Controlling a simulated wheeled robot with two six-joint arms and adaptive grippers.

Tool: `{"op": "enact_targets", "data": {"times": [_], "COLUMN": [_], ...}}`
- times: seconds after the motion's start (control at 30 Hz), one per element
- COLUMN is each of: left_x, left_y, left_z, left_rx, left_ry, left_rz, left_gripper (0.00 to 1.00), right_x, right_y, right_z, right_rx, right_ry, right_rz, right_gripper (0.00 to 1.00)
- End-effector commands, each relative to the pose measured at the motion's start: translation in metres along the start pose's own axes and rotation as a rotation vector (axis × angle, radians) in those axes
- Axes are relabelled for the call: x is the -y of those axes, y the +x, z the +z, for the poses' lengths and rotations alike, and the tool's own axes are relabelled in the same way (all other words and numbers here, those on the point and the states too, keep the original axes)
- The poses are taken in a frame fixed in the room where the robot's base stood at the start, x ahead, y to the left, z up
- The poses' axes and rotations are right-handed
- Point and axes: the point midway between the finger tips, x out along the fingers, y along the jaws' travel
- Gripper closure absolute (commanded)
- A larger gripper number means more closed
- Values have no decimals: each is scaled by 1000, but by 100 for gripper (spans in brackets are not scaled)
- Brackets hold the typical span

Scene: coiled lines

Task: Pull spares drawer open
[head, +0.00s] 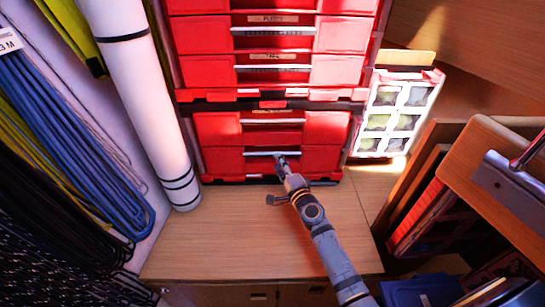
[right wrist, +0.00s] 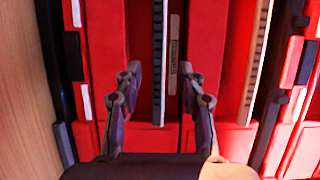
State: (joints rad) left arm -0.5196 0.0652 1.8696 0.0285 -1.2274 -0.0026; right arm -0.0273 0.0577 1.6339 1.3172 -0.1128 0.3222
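A stack of red drawers (head: 272,40) stands on the wooden bench, with grey bar handles and small labels on the fronts. No label reads clearly enough to pick out the spares drawer. All the drawers look shut. My right gripper (head: 281,163) is at the lowest drawer's front, by its handle (head: 262,153). In the right wrist view my right gripper (right wrist: 160,83) is open, its fingers on either side of that grey handle (right wrist: 158,60). Contact cannot be told. A label (right wrist: 173,43) lies beside the handle. My left gripper is not in view.
A white roll (head: 145,95) stands left of the drawers, near hanging coils of blue line (head: 75,135). A white-framed compartment case (head: 397,112) stands to the right. A wooden board with a metal fitting (head: 510,180) is at far right. The bench top (head: 225,235) before the drawers is clear.

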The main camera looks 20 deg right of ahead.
Motion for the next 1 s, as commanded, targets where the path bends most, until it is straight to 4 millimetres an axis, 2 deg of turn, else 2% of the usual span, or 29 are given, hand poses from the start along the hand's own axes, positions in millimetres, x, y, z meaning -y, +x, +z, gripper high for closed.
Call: {"op": "enact_targets", "data": {"times": [0.1, 0.23, 0.57, 0.63, 0.87, 0.9, 1.0], "left_x": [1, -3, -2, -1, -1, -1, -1], "left_y": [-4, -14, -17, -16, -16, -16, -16], "left_z": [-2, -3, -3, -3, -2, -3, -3], "left_rx": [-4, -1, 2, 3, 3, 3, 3], "left_ry": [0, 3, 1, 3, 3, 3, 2], "left_rz": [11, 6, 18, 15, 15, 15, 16], "left_gripper": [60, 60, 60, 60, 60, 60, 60], "right_x": [0, -1, -1, -1, 0, 0, 0], "right_y": [24, 39, 46, 46, 46, 46, 46], "right_z": [1, 0, 1, 1, 0, 0, 0], "right_rx": [1, 1, 2, 2, 2, 1, 1], "right_ry": [0, 1, -1, -1, -1, -1, -2], "right_rz": [-2, 0, 1, 1, 1, 0, -1], "right_gripper": [60, 60, 60, 66, 97, 100, 100]}}
